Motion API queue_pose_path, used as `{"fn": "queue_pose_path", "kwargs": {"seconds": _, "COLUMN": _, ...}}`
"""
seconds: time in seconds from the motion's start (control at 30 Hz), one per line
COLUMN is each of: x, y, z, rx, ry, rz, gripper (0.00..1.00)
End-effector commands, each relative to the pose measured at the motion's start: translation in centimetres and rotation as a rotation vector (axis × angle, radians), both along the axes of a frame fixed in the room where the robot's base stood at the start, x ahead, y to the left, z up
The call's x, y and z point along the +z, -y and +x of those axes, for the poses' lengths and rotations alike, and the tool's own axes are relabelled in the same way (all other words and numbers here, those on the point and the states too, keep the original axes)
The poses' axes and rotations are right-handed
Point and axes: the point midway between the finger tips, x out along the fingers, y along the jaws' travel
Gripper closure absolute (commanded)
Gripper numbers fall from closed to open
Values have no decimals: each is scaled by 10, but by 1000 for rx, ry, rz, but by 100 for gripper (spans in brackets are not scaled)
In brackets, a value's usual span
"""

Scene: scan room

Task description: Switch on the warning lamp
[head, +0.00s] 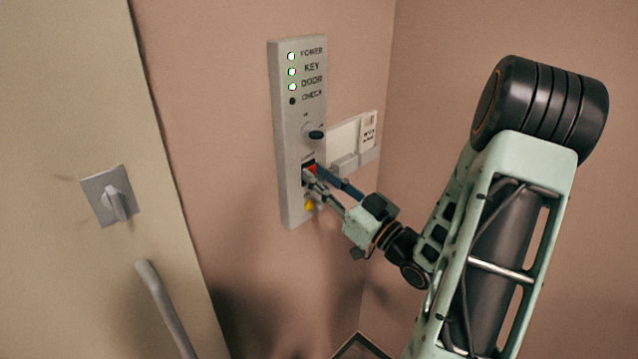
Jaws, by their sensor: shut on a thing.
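A tall grey control panel (289,130) is on the pinkish wall. It has labelled lights for power (291,56), key (292,72) and door (292,87), which glow, and a dark check light (292,101). A dark knob (316,135) is below them. Lower down, a red switch part (311,168) shows in a dark recess. My gripper (313,178) reaches it from the lower right, its fingers shut on the red switch part and hiding much of it. A yellow part (309,205) shows just below the fingers. I cannot identify a warning lamp for certain.
A white card (345,136) stands in a grey holder (357,160) right of the panel, close above my gripper. A pale door at the left has a grey turn latch (113,198) and a long handle (165,308). The wall corner is behind my arm.

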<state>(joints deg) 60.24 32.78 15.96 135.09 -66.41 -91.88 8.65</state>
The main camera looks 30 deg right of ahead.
Motion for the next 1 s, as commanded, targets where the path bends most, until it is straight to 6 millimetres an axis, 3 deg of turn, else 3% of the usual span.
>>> {"fn": "queue_pose_path", "kwargs": {"seconds": 0.23, "x": 0, "y": 0, "z": 0, "rx": 0, "ry": 0, "rz": 1, "gripper": 100}}
{"fn": "queue_pose_path", "kwargs": {"seconds": 0.27, "x": 0, "y": 0, "z": 0, "rx": 0, "ry": 0, "rz": 1, "gripper": 79}}
{"fn": "queue_pose_path", "kwargs": {"seconds": 0.4, "x": 0, "y": 0, "z": 0, "rx": 0, "ry": -1, "rz": 1, "gripper": 63}}
{"fn": "queue_pose_path", "kwargs": {"seconds": 0.77, "x": -1, "y": 2, "z": -4, "rx": -2, "ry": -2, "rz": 1, "gripper": 62}}
{"fn": "queue_pose_path", "kwargs": {"seconds": 1.0, "x": -12, "y": 17, "z": -40, "rx": -5, "ry": -4, "rz": 2, "gripper": 62}}
